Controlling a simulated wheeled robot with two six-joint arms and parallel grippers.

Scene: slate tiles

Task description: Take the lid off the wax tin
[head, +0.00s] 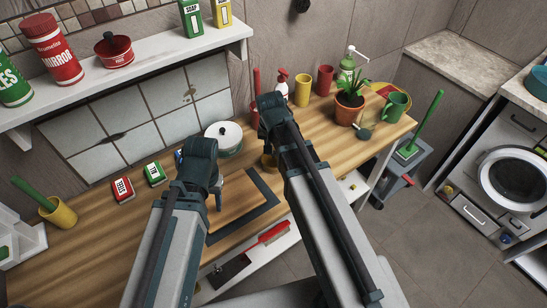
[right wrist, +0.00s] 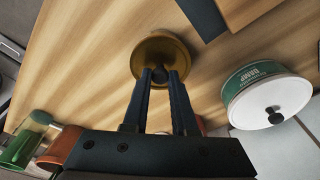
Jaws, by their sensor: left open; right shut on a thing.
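An ochre-brown round lid or tin top (right wrist: 161,55) with a dark knob is above the wooden counter in the right wrist view. My right gripper (right wrist: 160,80) is shut on its knob. A small part of the ochre thing (head: 268,161) shows in the head view beside my right arm, which hides the rest. I cannot tell whether the lid sits on a tin or is apart from it. My left gripper (head: 218,183) is open and empty over the counter, to the left of the ochre thing; its wrist partly hides it.
A green tin with a white lid (right wrist: 268,100) stands near the ochre thing; it also shows in the head view (head: 224,138). A dark square frame (head: 262,188) lies on the counter in front. Cups (head: 303,90) and a potted plant (head: 349,106) stand to the right.

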